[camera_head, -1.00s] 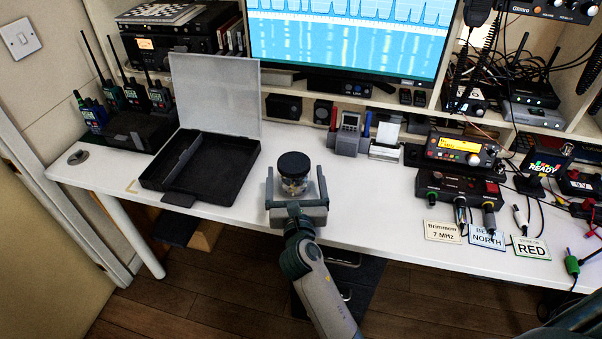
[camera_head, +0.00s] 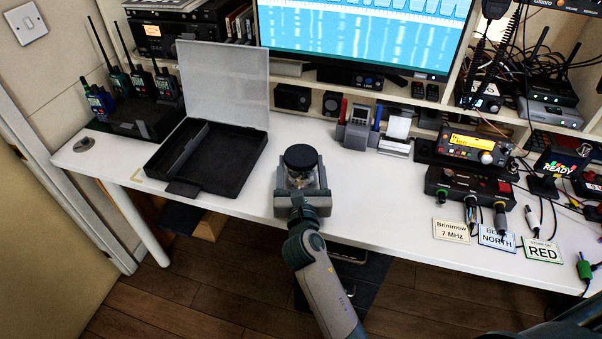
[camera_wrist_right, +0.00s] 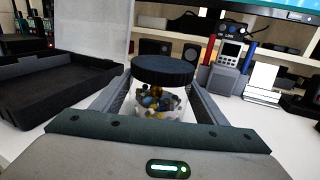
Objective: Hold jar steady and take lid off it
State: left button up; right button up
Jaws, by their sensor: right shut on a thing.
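A clear jar (camera_head: 297,181) with a dark round lid (camera_head: 300,157) stands upright near the front edge of the white desk. In the right wrist view the jar (camera_wrist_right: 160,104) holds small mixed coloured pieces, and the lid (camera_wrist_right: 163,69) sits on top of it. My right gripper (camera_head: 301,184) reaches in from the front and is shut on the jar's body, one finger on each side, below the lid. My left gripper is not in view.
An open black case (camera_head: 215,165) with a raised clear lid lies left of the jar. A pen holder (camera_head: 357,128) stands behind and right. Radio gear (camera_head: 468,150) and label cards (camera_head: 497,238) fill the right side. Desk between the jar and the cards is clear.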

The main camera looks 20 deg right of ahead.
aim_at(301, 156)
jog(key=shift+r, duration=0.1)
jog(key=shift+r+p, duration=0.3)
jog(key=shift+r, duration=1.25)
jog(key=shift+r+p, duration=0.4)
jog(key=shift+r, duration=0.05)
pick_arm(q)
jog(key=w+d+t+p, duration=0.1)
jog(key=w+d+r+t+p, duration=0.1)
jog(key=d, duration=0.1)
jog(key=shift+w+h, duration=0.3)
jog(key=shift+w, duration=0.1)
pick_arm(e)
jog(key=s+d+r, duration=0.6)
jog(key=d+r, duration=0.1)
jog(key=d, duration=0.3)
